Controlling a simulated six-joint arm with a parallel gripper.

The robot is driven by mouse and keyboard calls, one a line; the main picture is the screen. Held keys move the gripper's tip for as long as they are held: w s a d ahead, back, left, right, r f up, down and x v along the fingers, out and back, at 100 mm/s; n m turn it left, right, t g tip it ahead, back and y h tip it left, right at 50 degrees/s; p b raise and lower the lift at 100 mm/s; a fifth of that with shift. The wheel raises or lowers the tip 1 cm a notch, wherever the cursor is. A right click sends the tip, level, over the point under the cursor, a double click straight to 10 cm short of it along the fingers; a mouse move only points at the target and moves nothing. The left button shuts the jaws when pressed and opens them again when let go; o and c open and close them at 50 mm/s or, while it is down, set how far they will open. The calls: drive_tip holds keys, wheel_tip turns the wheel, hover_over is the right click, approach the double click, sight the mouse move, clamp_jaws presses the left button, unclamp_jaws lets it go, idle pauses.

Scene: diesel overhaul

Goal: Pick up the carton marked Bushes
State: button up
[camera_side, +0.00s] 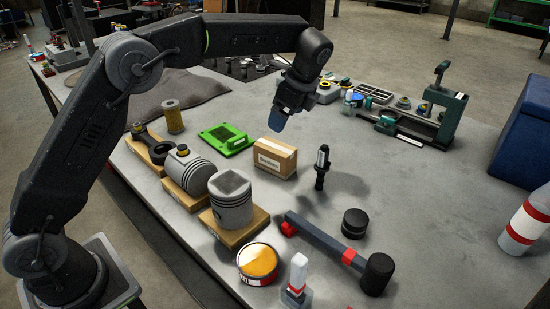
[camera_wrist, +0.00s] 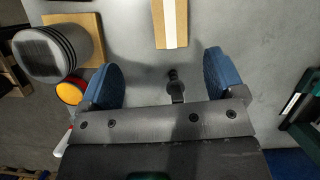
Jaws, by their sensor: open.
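A brown cardboard carton (camera_side: 276,158) with a pale label on its front stands upright on the grey workbench; the label is too small to read. In the wrist view the carton (camera_wrist: 171,22) lies beyond the fingertips at the top, partly out of frame, with a light tape strip along its top. My gripper (camera_side: 279,122) hangs above the bench near the carton, apart from it. In the wrist view its two blue fingers (camera_wrist: 164,80) are spread wide with nothing held between them.
A black injector-like part (camera_side: 321,167) stands right of the carton and shows between my fingers. A green tray (camera_side: 225,139) lies left of it. Pistons (camera_side: 231,200) on wooden blocks stand front left. Bench space right of the injector is clear.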

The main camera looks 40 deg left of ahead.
sight(276, 147)
drive_tip(key=shift+m, duration=0.4)
drive_tip(key=x, duration=0.6)
drive_tip(key=w+x, duration=0.1)
drive_tip(key=x, duration=0.3)
drive_tip(key=shift+w+d+f, duration=0.1)
drive_tip(key=shift+d+f, duration=0.1)
drive_tip(key=shift+d, duration=0.1)
drive_tip(key=x, duration=0.4)
drive_tip(key=shift+a+f, duration=0.1)
drive_tip(key=shift+a, duration=0.4)
drive_tip(key=shift+a+f, duration=0.15)
drive_tip(key=shift+f, duration=0.2)
drive_tip(key=shift+f, duration=0.25)
drive_tip(key=shift+c, duration=0.4)
drive_tip(key=c, duration=1.1)
